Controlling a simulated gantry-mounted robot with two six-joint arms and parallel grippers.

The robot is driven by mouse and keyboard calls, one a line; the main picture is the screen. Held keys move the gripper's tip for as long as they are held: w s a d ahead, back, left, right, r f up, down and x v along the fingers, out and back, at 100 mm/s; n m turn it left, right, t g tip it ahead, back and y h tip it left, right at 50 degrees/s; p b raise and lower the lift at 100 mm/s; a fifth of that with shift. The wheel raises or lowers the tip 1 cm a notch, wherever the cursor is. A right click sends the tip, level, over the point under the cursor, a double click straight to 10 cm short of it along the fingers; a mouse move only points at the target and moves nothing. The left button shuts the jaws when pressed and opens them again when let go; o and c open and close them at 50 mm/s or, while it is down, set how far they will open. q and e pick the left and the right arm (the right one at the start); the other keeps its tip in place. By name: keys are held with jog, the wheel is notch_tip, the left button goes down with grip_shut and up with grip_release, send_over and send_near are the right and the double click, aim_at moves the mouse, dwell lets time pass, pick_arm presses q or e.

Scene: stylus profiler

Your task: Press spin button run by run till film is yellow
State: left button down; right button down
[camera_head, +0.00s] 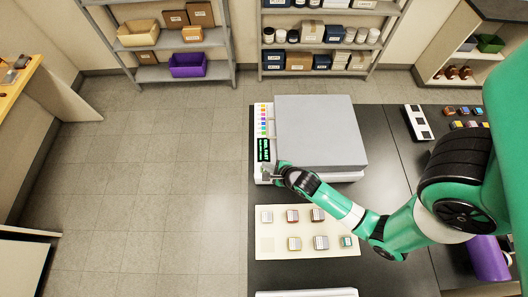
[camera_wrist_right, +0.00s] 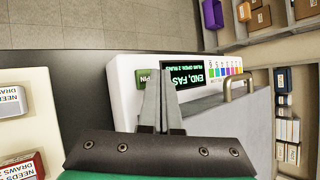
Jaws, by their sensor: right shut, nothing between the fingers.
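The profiler is a white machine (camera_head: 262,113) with a large grey top (camera_head: 320,130), on the dark bench. Its front strip has a dark display with green text (camera_head: 263,149), which also shows in the wrist view (camera_wrist_right: 183,77), where part of it is hidden by my fingers. A green button (camera_wrist_right: 144,79), its label partly covered, sits beside the display. My right gripper (camera_head: 267,172) is shut and empty over the button end of the strip. In the wrist view its fingertips (camera_wrist_right: 161,73) overlap the button's edge; contact cannot be told. No film is clearly visible. My left gripper is out of view.
A row of coloured swatches (camera_head: 263,118) lies along the strip. A cream tray (camera_head: 268,245) with several labelled samples stands in front of the machine. A metal handle (camera_wrist_right: 227,88) rises by the grey top. A white rack (camera_head: 418,122) and small coloured blocks lie at right.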

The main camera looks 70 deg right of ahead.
jog(key=shift+f, duration=0.1)
dwell(0.3)
jog(key=shift+f+b, duration=0.3)
jog(key=shift+f+b, duration=0.35)
jog(key=shift+f, duration=0.05)
dwell(0.5)
jog(key=shift+r, duration=0.1)
jog(key=shift+r+p, duration=0.75)
jog(key=shift+p, duration=0.05)
notch_tip(320, 180, up, 5)
jog(key=p, duration=0.5)
